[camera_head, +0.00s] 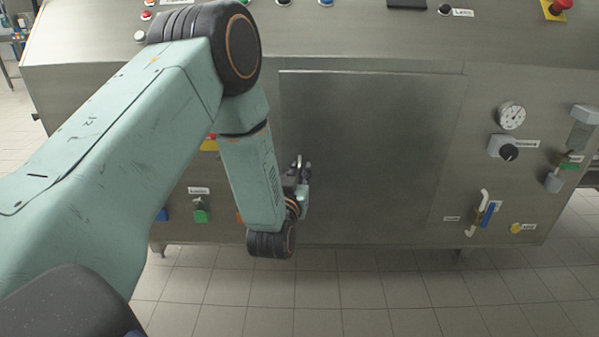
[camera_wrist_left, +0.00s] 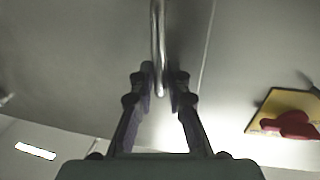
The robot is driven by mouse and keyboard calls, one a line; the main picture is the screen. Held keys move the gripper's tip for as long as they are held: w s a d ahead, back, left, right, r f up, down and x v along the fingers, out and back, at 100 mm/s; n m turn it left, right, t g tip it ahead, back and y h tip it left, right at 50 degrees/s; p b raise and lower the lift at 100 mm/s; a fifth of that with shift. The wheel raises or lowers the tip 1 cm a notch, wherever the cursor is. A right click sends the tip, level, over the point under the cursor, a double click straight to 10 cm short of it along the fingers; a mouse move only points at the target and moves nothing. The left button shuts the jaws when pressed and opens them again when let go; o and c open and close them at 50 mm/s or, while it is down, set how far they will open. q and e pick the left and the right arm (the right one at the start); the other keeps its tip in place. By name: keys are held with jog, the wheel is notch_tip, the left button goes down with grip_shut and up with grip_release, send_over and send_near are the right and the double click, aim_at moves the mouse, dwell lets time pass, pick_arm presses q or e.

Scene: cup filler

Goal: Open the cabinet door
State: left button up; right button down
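The cabinet door (camera_head: 375,150) is a flat grey metal panel in the front of the steel machine, and it looks closed. My left gripper (camera_head: 300,166) is at the door's left edge in the head view, partly hidden by my wrist. In the left wrist view, the two dark fingers (camera_wrist_left: 158,72) stand close on either side of the shiny metal door handle (camera_wrist_left: 158,35) and appear to pinch it near its end. The handle is hard to make out in the head view. My right gripper is in neither view.
A red knob on a yellow plate (camera_wrist_left: 290,122) is beside the handle in the wrist view. A gauge (camera_head: 511,115), a black knob (camera_head: 508,152) and a blue-tagged valve (camera_head: 489,213) are right of the door. The tiled floor (camera_head: 370,290) in front is clear.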

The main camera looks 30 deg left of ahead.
pick_arm(q)
grip_shut()
jog(key=shift+f, duration=0.1)
dwell(0.4)
